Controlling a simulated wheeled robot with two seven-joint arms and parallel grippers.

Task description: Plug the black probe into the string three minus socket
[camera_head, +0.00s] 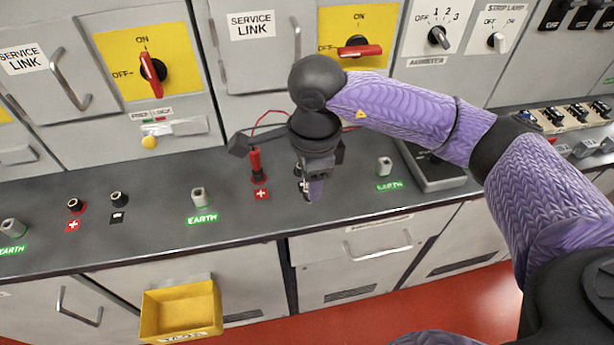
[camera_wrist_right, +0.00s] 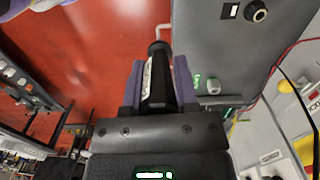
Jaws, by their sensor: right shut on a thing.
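My right gripper (camera_head: 316,188) hangs over the grey bench ledge, right of the red probe (camera_head: 256,165). It is shut on the black probe (camera_wrist_right: 157,82), which lies between the purple fingers in the wrist view. The red probe stands upright at the socket marked with a red plus label (camera_head: 261,194). Just right of it, the minus socket area is mostly hidden by my gripper, so I cannot tell whether the probe touches a socket. The wrist view shows a dark round socket (camera_wrist_right: 256,11), apart from the probe tip. My left gripper is not in view.
Earth posts (camera_head: 384,167) and (camera_head: 199,197) flank the gripper. A black-topped box (camera_head: 430,165) stands right. A yellow bin (camera_head: 181,311) hangs below the ledge.

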